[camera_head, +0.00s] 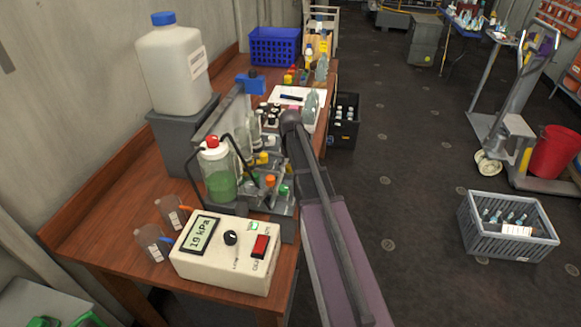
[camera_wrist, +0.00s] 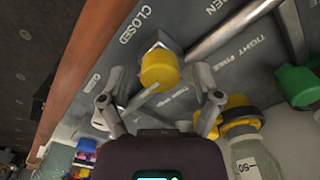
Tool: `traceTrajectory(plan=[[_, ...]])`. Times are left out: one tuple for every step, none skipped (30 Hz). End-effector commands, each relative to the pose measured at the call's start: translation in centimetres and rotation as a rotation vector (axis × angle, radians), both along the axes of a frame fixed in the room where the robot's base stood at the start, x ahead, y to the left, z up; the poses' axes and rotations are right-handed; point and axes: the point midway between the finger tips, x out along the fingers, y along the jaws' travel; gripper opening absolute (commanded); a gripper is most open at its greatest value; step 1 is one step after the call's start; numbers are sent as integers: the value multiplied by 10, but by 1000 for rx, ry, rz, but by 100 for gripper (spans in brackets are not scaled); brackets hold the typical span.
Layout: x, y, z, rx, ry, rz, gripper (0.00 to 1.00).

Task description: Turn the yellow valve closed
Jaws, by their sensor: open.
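In the wrist view, a yellow valve knob (camera_wrist: 160,72) stands on a grey metal panel (camera_wrist: 185,45). The panel bears the words CLOSED and OPEN near it. My gripper (camera_wrist: 159,80) is open, with one finger on each side of the yellow knob. I cannot tell whether either finger touches it. A grey bar runs from below the knob toward the lower left. In the head view, small coloured knobs, including an orange one (camera_head: 270,180), show on the bench rig; my arm hides part of it, and my fingers cannot be made out there.
In the wrist view, a green knob (camera_wrist: 297,85) is to the right and a yellow-collared bottle (camera_wrist: 242,125) at lower right. In the head view, a red-capped bottle (camera_head: 219,175) and a white pressure box (camera_head: 225,255) reading 19 kPa crowd the wooden bench (camera_head: 95,225).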

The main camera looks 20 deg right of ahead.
Motion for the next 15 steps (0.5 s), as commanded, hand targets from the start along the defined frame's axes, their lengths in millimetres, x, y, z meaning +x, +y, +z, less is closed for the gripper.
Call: traceTrajectory(plan=[[0, 0, 0, 0, 0, 0, 82], [0, 0, 0, 0, 0, 0, 82], [0, 0, 0, 0, 0, 0, 70], [0, 0, 0, 0, 0, 0, 61], [0, 0, 0, 0, 0, 0, 52], [0, 0, 0, 0, 0, 0, 40], [0, 0, 0, 0, 0, 1, 31], [0, 0, 0, 0, 0, 1, 23], [0, 0, 0, 0, 0, 1, 11], [0, 0, 0, 0, 0, 1, 2], [0, 0, 0, 0, 0, 1, 0], [0, 1, 0, 0, 0, 1, 0], [0, 1, 0, 0, 0, 1, 0], [0, 1, 0, 0, 0, 0, 0], [0, 1, 0, 0, 0, 0, 0]])
